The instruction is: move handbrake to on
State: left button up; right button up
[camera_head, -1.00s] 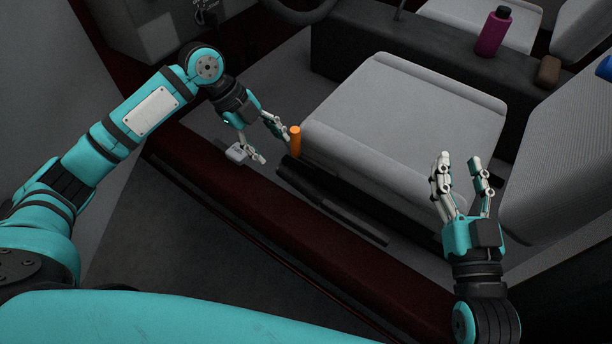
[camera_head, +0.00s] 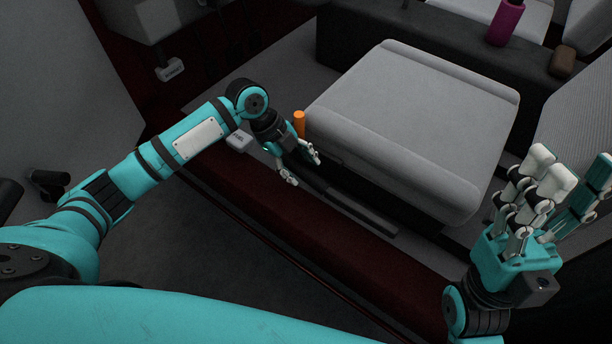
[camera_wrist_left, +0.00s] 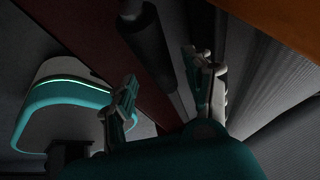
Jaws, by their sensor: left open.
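The handbrake is a dark lever (camera_head: 362,212) lying low along the gap between the seat and the red sill. Its far part is hidden behind my left gripper in the head view. My left gripper (camera_head: 303,169) is open and empty above the lever, in front of the orange cylinder (camera_head: 299,123). In the left wrist view, a black cylindrical grip (camera_wrist_left: 148,42) appears beyond and between the open fingers (camera_wrist_left: 160,75); contact cannot be told. My right gripper (camera_head: 576,160) is raised at the right, open and empty, fingers pointing up.
The grey seat cushion (camera_head: 410,120) stands close right of the lever. The dark red sill (camera_head: 240,203) runs along its left. A small white box (camera_head: 239,140) lies beside my left forearm. A purple bottle (camera_head: 502,22) and brown object (camera_head: 562,61) stand on the console.

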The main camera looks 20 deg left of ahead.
aim_at(303, 171)
pick_arm(q)
jog(key=shift+b+x, duration=0.5)
jog(key=shift+x, duration=1.2)
grip_shut()
